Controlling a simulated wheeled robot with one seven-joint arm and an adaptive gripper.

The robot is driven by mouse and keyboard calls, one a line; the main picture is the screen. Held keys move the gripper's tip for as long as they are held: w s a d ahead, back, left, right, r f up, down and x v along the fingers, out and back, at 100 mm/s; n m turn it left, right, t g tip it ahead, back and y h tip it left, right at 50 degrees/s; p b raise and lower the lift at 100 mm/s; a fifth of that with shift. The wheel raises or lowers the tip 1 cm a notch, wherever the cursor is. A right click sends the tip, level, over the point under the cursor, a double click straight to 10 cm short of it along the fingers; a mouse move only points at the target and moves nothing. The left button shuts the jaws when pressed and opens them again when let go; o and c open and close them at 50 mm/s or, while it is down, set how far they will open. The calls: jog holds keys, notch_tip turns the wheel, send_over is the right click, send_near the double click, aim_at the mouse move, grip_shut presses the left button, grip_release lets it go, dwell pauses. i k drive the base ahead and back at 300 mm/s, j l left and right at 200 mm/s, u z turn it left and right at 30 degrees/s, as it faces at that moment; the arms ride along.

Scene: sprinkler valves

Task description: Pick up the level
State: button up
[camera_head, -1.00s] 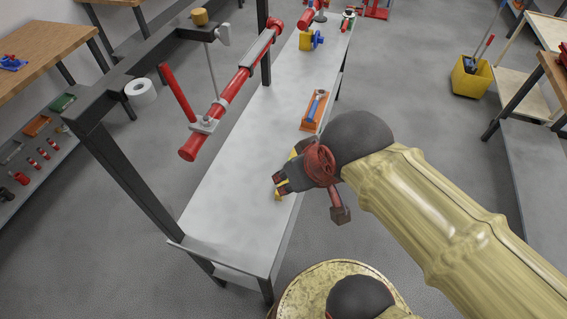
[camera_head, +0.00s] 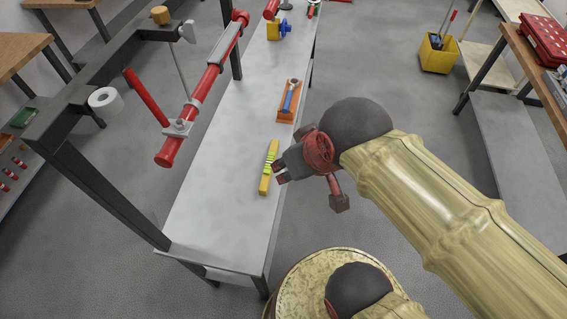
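The level (camera_head: 265,180) is a yellow bar with bright green-yellow parts near its middle. It lies lengthwise on the pale bench top, near the bench's right edge. My gripper (camera_head: 279,172) is just right of the level, with its dark fingertips pointing left toward it. Two fingertips show apart with nothing visible between them. The tips look very close to the level's right side; I cannot tell whether they touch it or how high they are above the bench.
An orange tray (camera_head: 285,115) with a blue-handled tool stands behind the level. A red pipe (camera_head: 208,85) runs above the bench on a dark frame (camera_head: 100,190). A yellow bucket (camera_head: 437,55) stands on the floor at right. The bench's near end (camera_head: 210,225) is clear.

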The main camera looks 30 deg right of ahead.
aim_at(267, 176)
jog(key=z, duration=0.2)
jog(key=k+j+z, duration=0.1)
jog(key=k+j, duration=0.2)
jog(key=j, duration=0.2)
jog(key=j+z, duration=0.45)
jog(key=j, duration=0.95)
jog(key=k, duration=0.05)
